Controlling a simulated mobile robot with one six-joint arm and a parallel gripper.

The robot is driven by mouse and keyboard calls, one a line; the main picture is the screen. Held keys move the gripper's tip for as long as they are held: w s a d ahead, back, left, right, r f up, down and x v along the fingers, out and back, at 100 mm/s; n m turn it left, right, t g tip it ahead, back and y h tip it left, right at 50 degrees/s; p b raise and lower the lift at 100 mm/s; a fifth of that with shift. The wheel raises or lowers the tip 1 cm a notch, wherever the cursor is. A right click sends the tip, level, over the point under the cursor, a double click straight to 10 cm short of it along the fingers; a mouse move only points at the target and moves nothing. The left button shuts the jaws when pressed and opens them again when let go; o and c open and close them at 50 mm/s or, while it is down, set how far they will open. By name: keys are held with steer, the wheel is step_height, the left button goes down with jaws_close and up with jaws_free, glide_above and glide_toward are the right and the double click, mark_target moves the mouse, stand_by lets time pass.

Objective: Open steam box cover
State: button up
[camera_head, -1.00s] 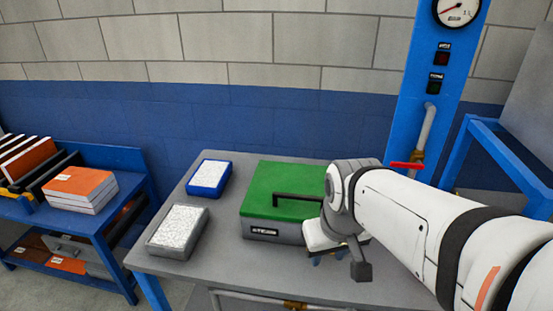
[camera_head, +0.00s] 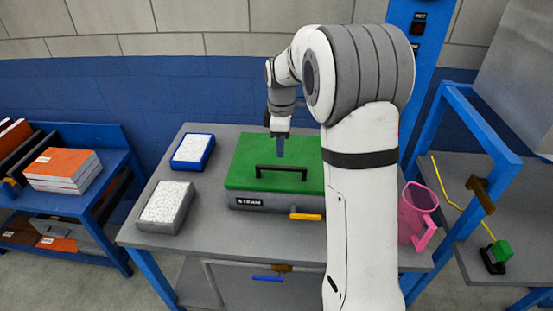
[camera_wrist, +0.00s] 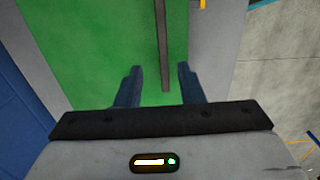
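The steam box (camera_head: 262,202) is a grey box with a green cover (camera_head: 246,155), which lies shut on it. A black bar handle (camera_head: 282,168) stands on the cover and also shows in the wrist view (camera_wrist: 162,45). My gripper (camera_head: 281,150) points down above the cover, behind the handle in the head view. In the wrist view my gripper (camera_wrist: 158,80) has two blue fingers spread apart, with the handle's near end showing between them and nothing held. Whether the fingers are level with the handle I cannot tell. An orange lever (camera_head: 306,217) is on the box's front.
The grey table (camera_head: 215,225) also holds a blue tray (camera_head: 193,151) and a grey tray (camera_head: 166,206) of white material at left. A pink jug (camera_head: 416,213) stands at right.

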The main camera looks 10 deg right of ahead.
mark_target(281, 166)
step_height(281, 166, down, 7)
steer(key=shift+r+p, duration=0.2)
steer(key=shift+p, duration=0.15)
steer(key=shift+r, duration=0.1)
jaws_close()
stand_by(0.3)
